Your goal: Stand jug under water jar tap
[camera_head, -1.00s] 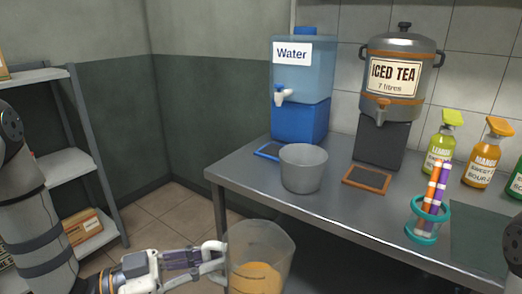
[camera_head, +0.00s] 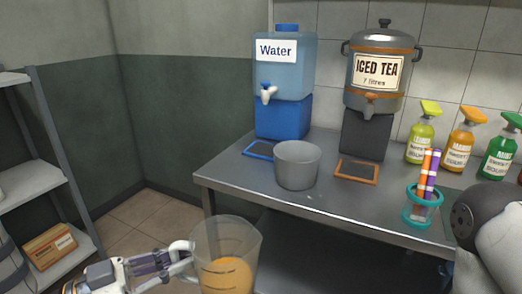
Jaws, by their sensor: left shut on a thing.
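The water jar (camera_head: 285,68) is a clear blue tank labelled Water on a blue stand (camera_head: 283,117), with a white tap (camera_head: 267,93) on its front. A blue-framed mat (camera_head: 259,149) lies on the counter below the tap. The clear jug (camera_head: 226,252) holds some orange liquid and is off the counter, in front of its left front edge. My left gripper (camera_head: 188,258) is shut on the jug's left side, at its handle. My right arm shows at the right edge; its gripper is out of view.
A grey bucket (camera_head: 297,166) stands on the steel counter (camera_head: 325,204) close to the blue mat. An iced tea urn (camera_head: 381,68), an orange-framed mat (camera_head: 357,172), a teal holder (camera_head: 423,207) with tubes and several bottles stand further right. A shelf (camera_head: 42,165) is at left.

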